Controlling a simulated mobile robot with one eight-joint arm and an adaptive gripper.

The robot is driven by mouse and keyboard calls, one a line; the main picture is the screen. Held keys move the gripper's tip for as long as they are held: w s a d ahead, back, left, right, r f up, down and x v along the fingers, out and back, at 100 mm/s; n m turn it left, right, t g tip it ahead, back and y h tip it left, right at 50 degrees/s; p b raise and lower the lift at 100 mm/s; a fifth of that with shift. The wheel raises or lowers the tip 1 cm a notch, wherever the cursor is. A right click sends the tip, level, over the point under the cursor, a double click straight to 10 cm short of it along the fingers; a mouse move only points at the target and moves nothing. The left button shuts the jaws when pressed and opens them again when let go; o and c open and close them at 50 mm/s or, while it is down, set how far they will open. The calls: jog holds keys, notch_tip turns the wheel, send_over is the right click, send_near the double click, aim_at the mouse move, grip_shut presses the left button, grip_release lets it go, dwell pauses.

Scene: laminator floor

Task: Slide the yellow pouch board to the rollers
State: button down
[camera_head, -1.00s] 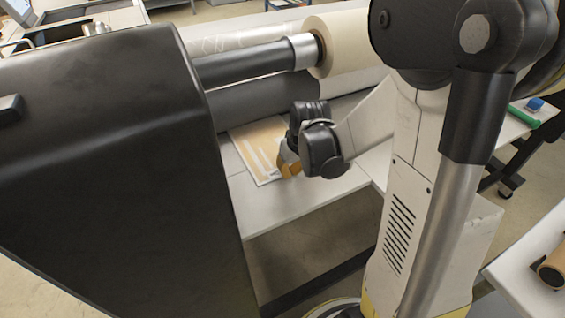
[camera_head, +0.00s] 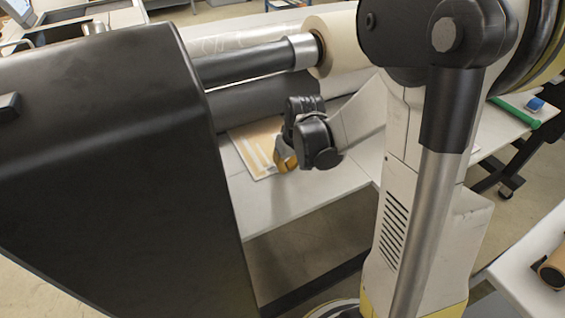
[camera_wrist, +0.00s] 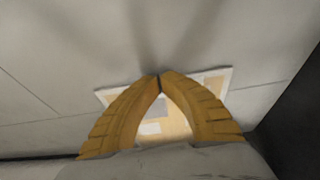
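The yellow pouch board (camera_head: 252,142), tan with a pale border and white patches, lies flat on the light table in front of the rollers. Its far edge is close to the dark lower roller (camera_head: 240,108). My gripper (camera_head: 281,160) is low over the board's right side, its orange fingers partly hidden by the wrist. In the wrist view my gripper (camera_wrist: 160,77) has its fingertips together with nothing visible between them. The board (camera_wrist: 178,122) shows between and beside the fingers, partly covered by them. I cannot tell whether the fingertips touch it.
A large black machine housing (camera_head: 110,150) stands close on the left. A cream film roll (camera_head: 335,45) sits above the table on its shaft. The light table (camera_head: 300,195) is bare in front of the board. Another white table (camera_head: 530,275) is at lower right.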

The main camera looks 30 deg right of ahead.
jog(key=shift+s, duration=0.6)
dwell(0.4)
jog(key=shift+p+v, duration=2.4)
jog(key=shift+v, duration=0.8)
